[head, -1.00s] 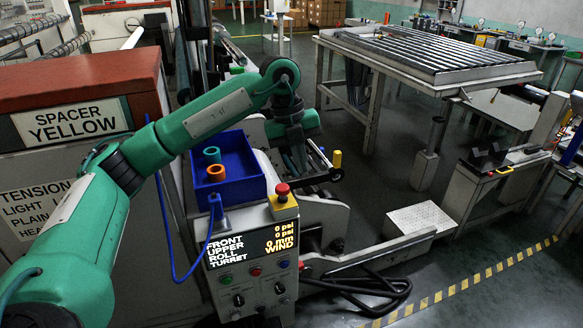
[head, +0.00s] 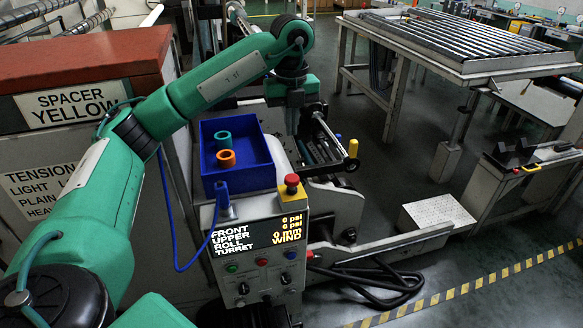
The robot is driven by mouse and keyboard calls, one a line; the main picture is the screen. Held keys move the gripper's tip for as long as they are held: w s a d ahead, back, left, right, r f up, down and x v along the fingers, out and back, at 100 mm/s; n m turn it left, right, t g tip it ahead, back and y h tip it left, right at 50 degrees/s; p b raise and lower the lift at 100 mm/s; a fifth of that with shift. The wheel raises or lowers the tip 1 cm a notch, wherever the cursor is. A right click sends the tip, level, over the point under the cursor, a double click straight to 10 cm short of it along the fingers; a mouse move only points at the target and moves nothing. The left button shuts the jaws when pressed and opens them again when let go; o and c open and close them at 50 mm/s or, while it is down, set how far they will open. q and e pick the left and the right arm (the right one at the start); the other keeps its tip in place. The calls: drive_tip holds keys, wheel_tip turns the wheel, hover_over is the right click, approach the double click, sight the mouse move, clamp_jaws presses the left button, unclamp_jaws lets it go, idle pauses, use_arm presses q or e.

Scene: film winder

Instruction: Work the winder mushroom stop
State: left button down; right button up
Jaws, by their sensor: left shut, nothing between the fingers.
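The mushroom stop (head: 292,181) is a red knob on a yellow box, at the top right corner of the winder's control panel (head: 262,262). My left arm comes in from the left and bends down at the wrist. My left gripper (head: 291,124) points down behind the stop, above it in the picture and apart from it. It is shut and holds nothing; its fingertips are dark and hard to make out. My right gripper is not in view.
A blue bin (head: 236,160) with a teal ring and an orange ring (head: 226,158) stands left of the stop. A blue cable hangs beside the panel. A yellow-tipped lever (head: 353,148) stands to the right. A roller table (head: 455,40) is at the back right.

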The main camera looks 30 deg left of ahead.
sight(291, 178)
use_arm(q)
wheel_tip(291, 178, down, 12)
drive_tip(key=p, duration=0.3)
drive_tip(key=shift+f, duration=0.3)
wheel_tip(291, 178, down, 2)
drive_tip(key=shift+f+b, duration=0.1)
drive_tip(key=shift+b, duration=0.85)
drive_tip(key=shift+s, duration=0.15)
